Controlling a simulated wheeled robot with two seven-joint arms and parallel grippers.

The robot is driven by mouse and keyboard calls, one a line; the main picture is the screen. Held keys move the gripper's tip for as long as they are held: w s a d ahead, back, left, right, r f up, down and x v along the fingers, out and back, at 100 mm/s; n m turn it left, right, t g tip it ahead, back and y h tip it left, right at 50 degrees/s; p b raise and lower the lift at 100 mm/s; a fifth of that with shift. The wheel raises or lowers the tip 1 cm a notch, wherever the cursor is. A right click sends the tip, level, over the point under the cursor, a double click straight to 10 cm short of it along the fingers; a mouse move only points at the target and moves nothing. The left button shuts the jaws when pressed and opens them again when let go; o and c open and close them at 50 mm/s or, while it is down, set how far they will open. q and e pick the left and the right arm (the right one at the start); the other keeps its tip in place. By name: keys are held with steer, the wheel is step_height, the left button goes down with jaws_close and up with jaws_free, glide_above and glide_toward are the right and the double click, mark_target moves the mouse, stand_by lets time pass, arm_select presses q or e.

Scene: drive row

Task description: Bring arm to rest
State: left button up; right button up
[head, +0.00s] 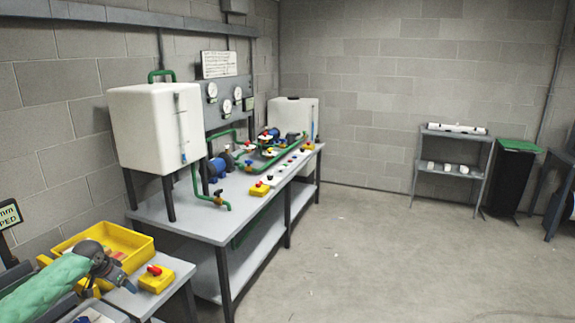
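An arm in a green sleeve comes in from the lower left, so I take it as my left arm. Its dark grey gripper (118,278) is over the near side of a yellow bin (135,242), close to the bin's right corner. The fingers are small and dark here, and I cannot tell whether they are open or shut or whether they touch the bin. A yellow box with a red button (156,279) sits just right of the gripper on the small grey table. My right gripper is not in view.
A long grey bench (196,225) carries a white tank (158,127), green pipes, valves and gauges. Another yellow button box (259,190) sits on its front edge. A grey shelf (452,170) and a green-lidded bin (510,178) stand at the far wall. The floor at right is clear.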

arm_select(q)
steer(key=w+r+t+y, duration=0.2)
steer(key=w+r, duration=0.2)
steer(key=s+d+f+t+y, duration=0.1)
steer(key=d+f+t, duration=0.1)
steer(key=d+f, duration=0.4)
steer(key=s+d+f+g, duration=0.1)
steer(key=s+d+f, duration=0.6)
steer(key=f, duration=0.2)
steer(key=s+d+f+g, duration=0.1)
steer(key=s+d+f, duration=0.5)
steer(key=d+f, duration=0.3)
steer(key=s+d+f+g+h, duration=0.1)
steer(key=s+d+f, duration=0.4)
steer(key=s, duration=0.9)
steer(key=s+d+f+n+g+h, duration=0.1)
steer(key=s+d+f, duration=0.4)
steer(key=s+f, duration=0.7)
steer(key=s+d+f+n+g, duration=0.1)
steer(key=s+d+f+g, duration=0.2)
steer(key=s, duration=1.5)
steer(key=d+f, duration=0.3)
steer(key=f, duration=0.2)
steer(key=shift+f+g+h, duration=0.15)
steer(key=shift+g+h, duration=0.15)
steer(key=shift+h, duration=0.1)
